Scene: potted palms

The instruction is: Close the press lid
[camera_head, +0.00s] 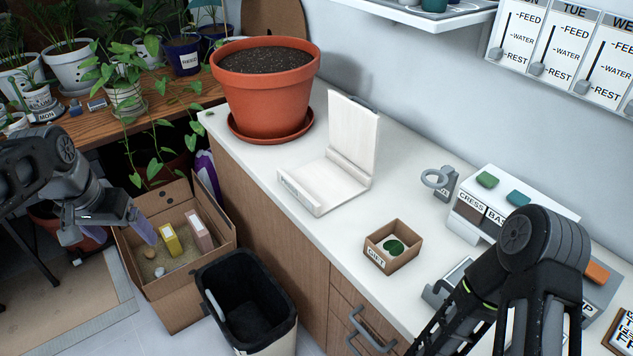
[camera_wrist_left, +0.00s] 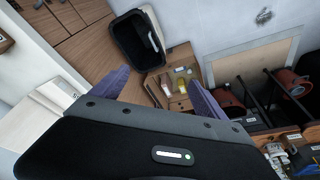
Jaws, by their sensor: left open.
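The press (camera_head: 322,187) is a pale wooden stand on the white counter. Its lid (camera_head: 354,132) stands raised, nearly upright, at the back edge of the base. A small dark part shows behind the lid's top. My left gripper (camera_head: 118,228) is open and empty, over the cardboard box on the floor, well to the left of the press and apart from it. Its two purple-grey fingers (camera_wrist_left: 158,92) are spread in the left wrist view. A pale labelled block at that view's left edge may be the press. My right arm comes in at the lower right; its gripper does not show.
A large terracotta pot (camera_head: 264,85) on a saucer stands left of the lid. A small gift box (camera_head: 392,246) and a white labelled rack (camera_head: 487,205) are to the right. A black bin (camera_head: 248,295) and cardboard box (camera_head: 172,285) stand below the counter front.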

